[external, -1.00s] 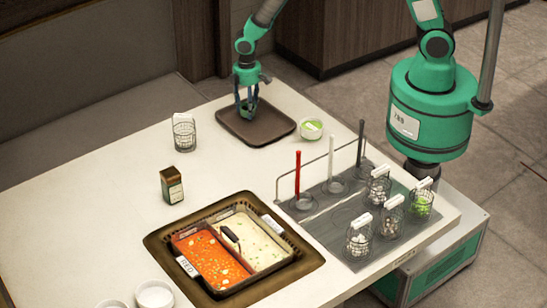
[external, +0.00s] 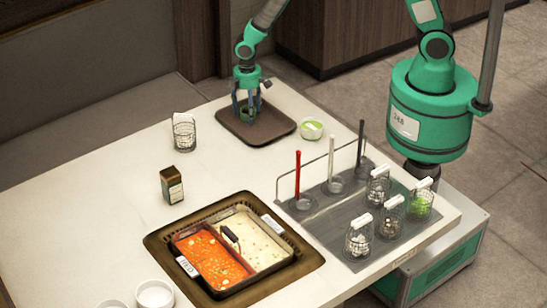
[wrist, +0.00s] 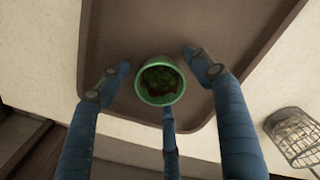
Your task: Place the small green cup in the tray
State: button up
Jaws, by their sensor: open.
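The small green cup (wrist: 160,80) stands upright on the brown tray (wrist: 240,25), with dark green contents inside. In the external view the cup (external: 248,115) is on the left part of the tray (external: 268,134), partly hidden by my fingers. My gripper (external: 246,112) is just above the tray, around the cup. In the wrist view my gripper (wrist: 160,75) is open, its blue fingers spread on either side of the cup with gaps between, and a third finger below it.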

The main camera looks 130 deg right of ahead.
jog(key=shift+r, duration=0.1)
notch_tip(320, 180, up, 12)
jog(key=p, duration=0.2)
dwell(0.5)
dwell(0.5)
jog(key=shift+r, duration=0.15)
jog(key=w+a+r+n+t+h, duration=0.1)
jog(key=a+r, duration=1.1)
jog(key=r, duration=0.2)
jog(key=w+a+r+n+t, duration=0.1)
jog(key=a+r, duration=1.2)
jog(key=r, duration=0.2)
jog(key=s+a+r+n+t, duration=0.1)
jog(key=s+a+r, duration=0.3)
jog(key=a, duration=0.2)
jog(key=s+a+r+t, duration=0.1)
jog(key=s+a+r, duration=0.25)
jog(key=a, duration=0.25)
jog(key=s+a+r+n+t+y, duration=0.1)
jog(key=s+a+r, duration=0.3)
jog(key=s+a, duration=0.5)
jog(key=s, duration=0.3)
jog(key=shift+s+a+n+t, duration=0.25)
jog(key=shift+s+n+t, duration=0.05)
jog(key=shift+s+n, duration=0.1)
